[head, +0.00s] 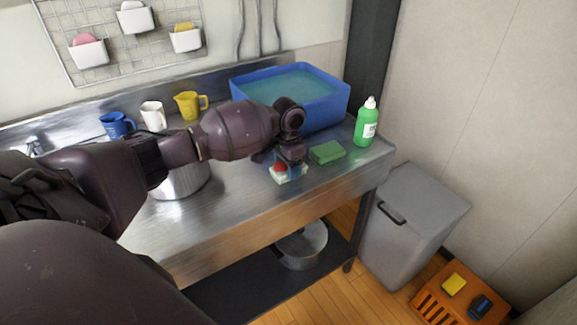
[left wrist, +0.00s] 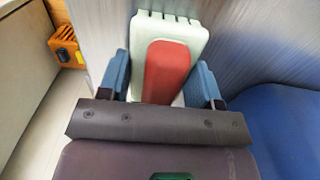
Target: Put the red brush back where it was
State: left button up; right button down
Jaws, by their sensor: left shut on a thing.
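The red brush (head: 279,169) has a red grip on a pale block and is at the counter's front edge side, left of the green sponge. In the left wrist view the brush (left wrist: 167,72) sits between two blue fingertips. My left gripper (head: 289,166) is shut on the brush from above, and it also shows in the left wrist view (left wrist: 161,82). I cannot tell whether the brush touches the counter. The gripper hides part of it. My right gripper is not in view.
A blue basin (head: 338,105) of water stands behind the gripper. A green sponge (head: 327,152) and green bottle (head: 367,124) are to the right. A metal pot (head: 182,182) is left. A grey bin (head: 408,235) and orange crate (head: 437,297) stand on the floor.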

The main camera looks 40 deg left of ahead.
pick_arm(q)
jog(key=shift+r, duration=0.1)
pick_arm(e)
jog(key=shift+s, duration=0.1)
pick_arm(q)
jog(key=o, duration=1.1)
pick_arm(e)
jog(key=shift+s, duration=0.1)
pick_arm(q)
notch_tip(320, 180, up, 11)
jog(key=shift+r+p, duration=0.1)
jog(key=shift+p, duration=0.85)
jog(key=shift+r, duration=0.4)
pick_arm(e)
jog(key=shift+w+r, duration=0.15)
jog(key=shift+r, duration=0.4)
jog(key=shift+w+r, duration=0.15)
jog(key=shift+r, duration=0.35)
